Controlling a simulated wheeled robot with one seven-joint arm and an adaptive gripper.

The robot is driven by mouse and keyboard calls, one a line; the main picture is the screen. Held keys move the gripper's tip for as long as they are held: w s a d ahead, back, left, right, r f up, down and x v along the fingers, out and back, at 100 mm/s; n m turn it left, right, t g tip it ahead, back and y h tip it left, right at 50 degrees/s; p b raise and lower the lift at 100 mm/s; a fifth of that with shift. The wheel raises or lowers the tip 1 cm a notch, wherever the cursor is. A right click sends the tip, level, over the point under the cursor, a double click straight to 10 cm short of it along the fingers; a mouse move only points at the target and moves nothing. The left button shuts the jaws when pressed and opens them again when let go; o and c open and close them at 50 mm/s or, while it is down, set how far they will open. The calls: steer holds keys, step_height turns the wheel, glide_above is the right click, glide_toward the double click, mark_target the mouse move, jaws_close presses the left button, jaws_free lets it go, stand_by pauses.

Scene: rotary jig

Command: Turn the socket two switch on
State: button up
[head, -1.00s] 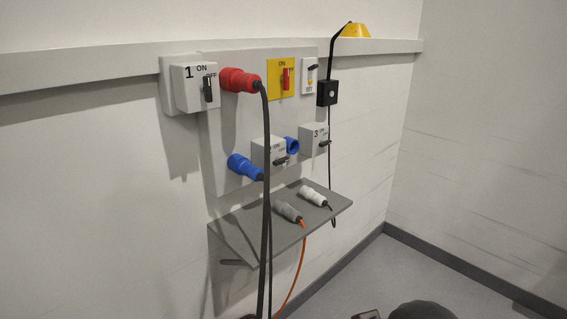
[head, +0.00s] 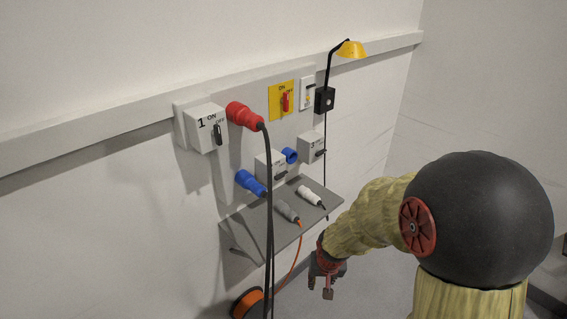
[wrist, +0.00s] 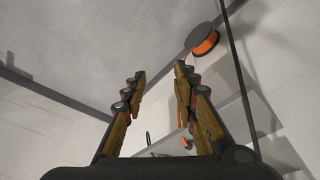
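The socket two box (head: 263,167) is grey-white and sits on the wall panel in the head view, between the two blue connectors. A black cable hangs across it and hides part of its label. Its dark switch handle (head: 281,175) lies nearly sideways, at the lower right of the box; I cannot read which mark it points to. My gripper (head: 328,287) hangs low, in front of and right of the shelf, well apart from the switch. In the wrist view my gripper (wrist: 159,73) has its fingers spread with nothing between them.
Socket one (head: 205,130) and socket three (head: 311,148) flank the switch. A shelf (head: 255,234) juts out below it, bearing a grey plug (head: 287,211) and a white plug (head: 310,197). Black cables (head: 268,225) hang in front. An orange reel (wrist: 203,42) shows near my fingers.

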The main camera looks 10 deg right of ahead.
steer(key=w+f+m+t+p, duration=0.25)
steer(key=w+p, duration=0.25)
steer(key=w, duration=0.4)
steer(key=m+t+y+p, duration=0.2)
steer(key=m+t+y, duration=0.1)
steer(key=m+t, duration=0.9)
glide_toward(282, 177)
steer(key=n, duration=0.2)
steer(key=shift+m+t, duration=0.25)
steer(key=shift+m, duration=0.1)
steer(key=shift+w+a+f+p, duration=0.1)
steer(key=shift+w+a+p, duration=0.1)
steer(key=shift+w, duration=1.2)
steer(key=shift+w+a+f+p, duration=0.1)
steer(key=shift+w+a, duration=0.1)
steer(key=shift+w, duration=1.25)
steer(key=shift+w+a+p, duration=0.15)
steer(key=shift+w+a, duration=0.05)
steer(key=shift+w, duration=1.2)
steer(key=shift+c, duration=1.3)
steer(key=c, duration=0.4)
jaws_close()
